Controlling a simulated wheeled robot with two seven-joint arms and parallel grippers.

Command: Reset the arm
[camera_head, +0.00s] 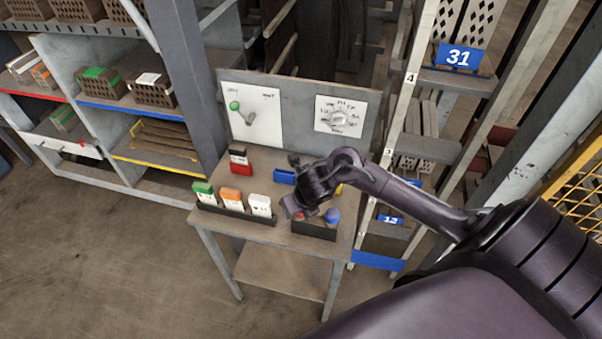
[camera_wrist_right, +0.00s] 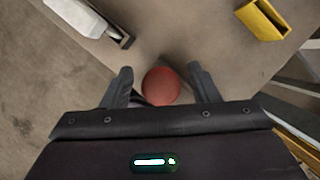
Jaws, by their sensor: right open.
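My right arm reaches in from the right in the head view, with its right gripper (camera_head: 291,184) over the small table (camera_head: 262,257). The gripper (camera_wrist_right: 161,76) is open in the right wrist view. A red ball (camera_wrist_right: 160,86) shows between its two fingers, with gaps at both sides. In the head view only a bit of red (camera_head: 299,215) shows beside the gripper. My left gripper is not in view.
A black tray (camera_head: 314,231) with a blue ball (camera_head: 333,215) sits at the table's front right. Green (camera_head: 203,190), orange (camera_head: 231,197) and white (camera_head: 260,204) boxes stand at front left. A backboard (camera_head: 299,105) rises behind; shelves (camera_head: 125,105) stand left.

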